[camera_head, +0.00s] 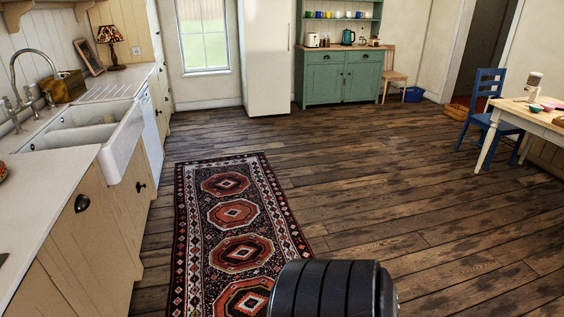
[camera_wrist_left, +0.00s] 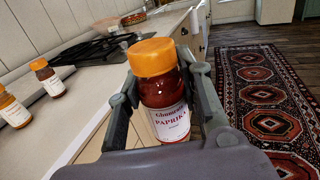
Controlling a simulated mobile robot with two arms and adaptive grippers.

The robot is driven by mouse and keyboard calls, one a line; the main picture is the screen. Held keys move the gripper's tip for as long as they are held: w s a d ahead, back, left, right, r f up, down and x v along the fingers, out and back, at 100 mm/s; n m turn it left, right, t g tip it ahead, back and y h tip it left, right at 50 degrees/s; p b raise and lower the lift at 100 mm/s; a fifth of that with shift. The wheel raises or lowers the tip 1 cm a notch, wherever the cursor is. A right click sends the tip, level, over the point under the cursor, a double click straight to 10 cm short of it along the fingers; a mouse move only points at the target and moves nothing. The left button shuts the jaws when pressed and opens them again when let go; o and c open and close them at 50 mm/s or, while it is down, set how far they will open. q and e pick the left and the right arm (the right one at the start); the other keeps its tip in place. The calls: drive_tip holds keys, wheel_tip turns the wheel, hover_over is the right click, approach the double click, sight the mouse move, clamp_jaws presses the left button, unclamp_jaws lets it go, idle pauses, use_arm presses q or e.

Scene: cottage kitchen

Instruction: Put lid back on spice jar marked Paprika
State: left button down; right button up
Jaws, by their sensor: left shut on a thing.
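My left gripper (camera_wrist_left: 162,74) is shut on a spice jar (camera_wrist_left: 172,123) in the left wrist view, with a finger on each side. The jar's white label reads PAPRIKA, and its contents are dark red. An orange lid (camera_wrist_left: 152,58) sits on top of this jar; how tightly it is fitted cannot be told. The jar is held up beside the counter front. Neither the jar nor my left gripper shows in the head view. My right gripper is in neither view.
Two other lidded spice jars stand on the counter: a dark one (camera_wrist_left: 48,80) and an orange one (camera_wrist_left: 13,112). A black hob (camera_wrist_left: 92,50) lies behind them. A patterned rug (camera_head: 233,213) covers the floor by the sink (camera_head: 92,128). A blue chair (camera_head: 490,115) stands at right.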

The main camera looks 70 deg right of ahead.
use_arm(q)
drive_tip(key=w+a+r+n+t+y, duration=0.1)
drive_tip(key=a+n+t+y, duration=0.3)
drive_tip(key=a+n+y, duration=0.4)
drive_tip(key=a+r+y, duration=0.1)
drive_tip(key=a+y, duration=0.2)
drive_tip(key=a, duration=0.3)
drive_tip(key=shift+w, duration=0.4)
